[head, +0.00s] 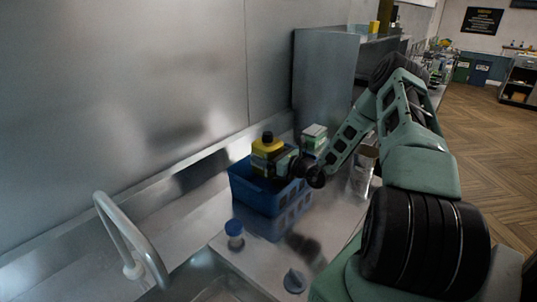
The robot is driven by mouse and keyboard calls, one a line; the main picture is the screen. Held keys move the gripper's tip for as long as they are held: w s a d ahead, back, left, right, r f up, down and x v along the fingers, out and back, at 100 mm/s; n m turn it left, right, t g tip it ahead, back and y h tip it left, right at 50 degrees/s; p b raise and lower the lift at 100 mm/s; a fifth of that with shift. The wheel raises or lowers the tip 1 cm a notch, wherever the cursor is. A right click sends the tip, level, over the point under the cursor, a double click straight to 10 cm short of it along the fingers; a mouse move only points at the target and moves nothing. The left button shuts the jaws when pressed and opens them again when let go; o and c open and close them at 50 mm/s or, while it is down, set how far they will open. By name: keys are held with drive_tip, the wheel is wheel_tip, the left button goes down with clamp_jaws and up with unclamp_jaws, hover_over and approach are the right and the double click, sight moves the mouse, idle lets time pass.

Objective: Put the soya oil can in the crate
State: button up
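A yellow can with a black cap (267,146), which looks like the soya oil can, is upright at the blue crate (263,197). Its upper part shows above the crate's rim. Its lower part is hidden by the crate and my gripper, so I cannot tell whether it rests on the crate floor. My gripper (276,164) reaches in from the right and is right against the can, over the crate's right side. The fingers are dark and small here, and their opening does not show.
A white and green box (314,133) stands behind the crate, near my wrist. A blue-capped container (234,235) and a grey cone-shaped thing (294,281) stand on the steel counter (262,254) in front. A curved tap (131,240) rises at the left. A steel wall runs behind.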

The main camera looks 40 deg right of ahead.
drive_tip(key=shift+o, duration=0.4)
drive_tip(key=shift+r, duration=0.3)
drive_tip(key=shift+s+r, duration=0.15)
drive_tip(key=s+d+b, duration=0.1)
drive_tip(key=s+b, duration=0.3)
drive_tip(key=s, duration=0.7)
drive_tip(key=shift+s+d+b, duration=0.3)
drive_tip(key=shift+b, duration=0.05)
